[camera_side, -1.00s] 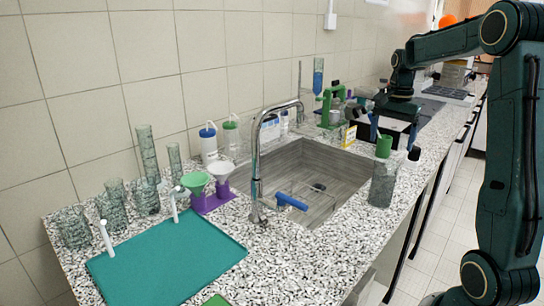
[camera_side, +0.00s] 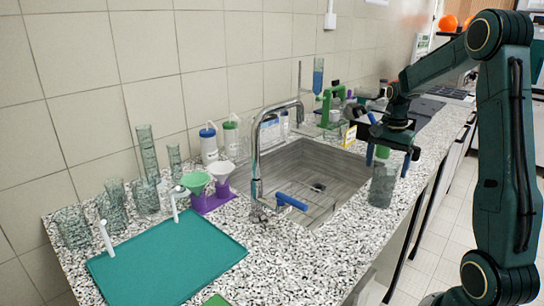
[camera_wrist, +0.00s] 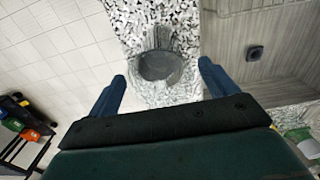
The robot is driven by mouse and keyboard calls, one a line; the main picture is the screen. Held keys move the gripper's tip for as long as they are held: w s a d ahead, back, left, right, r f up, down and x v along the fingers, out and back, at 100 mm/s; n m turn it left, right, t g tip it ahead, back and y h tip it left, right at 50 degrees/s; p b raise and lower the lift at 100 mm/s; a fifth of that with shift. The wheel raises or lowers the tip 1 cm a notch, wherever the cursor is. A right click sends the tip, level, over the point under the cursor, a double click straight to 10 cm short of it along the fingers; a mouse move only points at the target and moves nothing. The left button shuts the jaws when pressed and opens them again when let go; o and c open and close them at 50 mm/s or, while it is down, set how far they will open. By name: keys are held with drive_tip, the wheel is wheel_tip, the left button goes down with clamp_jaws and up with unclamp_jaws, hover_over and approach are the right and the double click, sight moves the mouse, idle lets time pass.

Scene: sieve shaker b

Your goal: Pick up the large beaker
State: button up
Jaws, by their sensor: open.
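A clear glass beaker (camera_side: 382,187) stands upright on the speckled counter, just right of the sink. It is the likely large beaker, though several other glass vessels stand at the left. In the wrist view the beaker (camera_wrist: 160,66) appears ahead of and between the fingertips. My gripper (camera_side: 387,168) is open and empty, pointing down around the height of the beaker's top. In the wrist view my gripper (camera_wrist: 161,72) shows a finger on each side of the beaker, with gaps. I cannot tell how far down the fingers reach.
The sink (camera_side: 310,175) with its tall tap (camera_side: 257,150) lies left of the beaker. A green stand (camera_side: 333,108) and bottles are behind. Glass vessels (camera_side: 113,207) and a teal mat (camera_side: 165,258) are at the left. The counter's front edge is close on the right.

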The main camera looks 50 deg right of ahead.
sight(385, 174)
drive_tip(key=shift+f, duration=1.9)
drive_tip(key=c, duration=1.2)
